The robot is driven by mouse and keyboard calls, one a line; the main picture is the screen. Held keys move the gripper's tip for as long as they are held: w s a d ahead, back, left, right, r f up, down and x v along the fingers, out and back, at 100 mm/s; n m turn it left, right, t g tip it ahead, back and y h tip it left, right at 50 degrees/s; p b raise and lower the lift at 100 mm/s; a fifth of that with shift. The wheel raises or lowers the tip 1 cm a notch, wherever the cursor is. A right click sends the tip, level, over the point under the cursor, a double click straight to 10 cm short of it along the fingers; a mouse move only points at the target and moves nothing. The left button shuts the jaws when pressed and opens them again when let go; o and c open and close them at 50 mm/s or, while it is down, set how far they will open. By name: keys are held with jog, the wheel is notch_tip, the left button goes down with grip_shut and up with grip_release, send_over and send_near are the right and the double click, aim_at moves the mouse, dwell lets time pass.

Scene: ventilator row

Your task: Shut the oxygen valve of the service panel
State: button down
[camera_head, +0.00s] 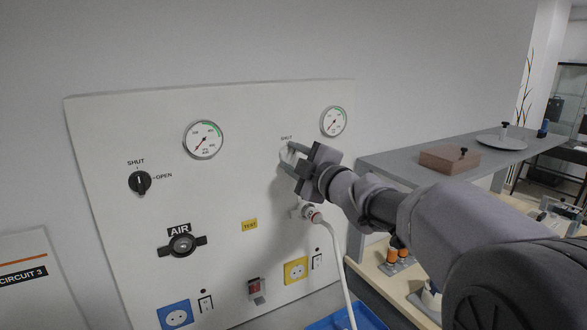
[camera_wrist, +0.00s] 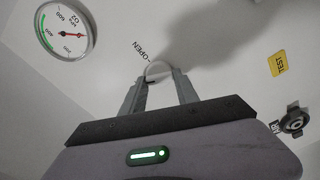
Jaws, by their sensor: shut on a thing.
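The white service panel (camera_head: 245,125) stands against the wall. My gripper (camera_head: 291,158) is at its upper right, shut on a white valve knob (camera_head: 284,153) below the right gauge (camera_head: 333,121). In the wrist view, the knob (camera_wrist: 158,69) sits between the two fingertips of my gripper (camera_wrist: 159,76), with an OPEN label beside it. The nearby gauge (camera_wrist: 65,32) is marked O2 there. A SHUT label shows above the knob in the head view. My fingers hide much of the knob, so I cannot tell where its pointer stands.
A black valve knob (camera_head: 140,183) and left gauge (camera_head: 204,140) are on the panel's left, above the AIR outlet (camera_head: 182,245). A white hose (camera_head: 337,262) hangs from an outlet below my gripper. A grey shelf (camera_head: 410,158) with a brown box (camera_head: 449,158) stands right.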

jog(key=n+b, duration=0.3)
jog(key=n, duration=0.1)
jog(key=shift+f+n, duration=0.1)
jog(key=shift+n, duration=0.3)
dwell(0.4)
jog(key=c, duration=0.9)
grip_release()
jog(key=p+v, duration=0.2)
jog(key=v, duration=1.5)
jog(key=shift+s+d, duration=0.15)
jog(key=shift+s, duration=0.05)
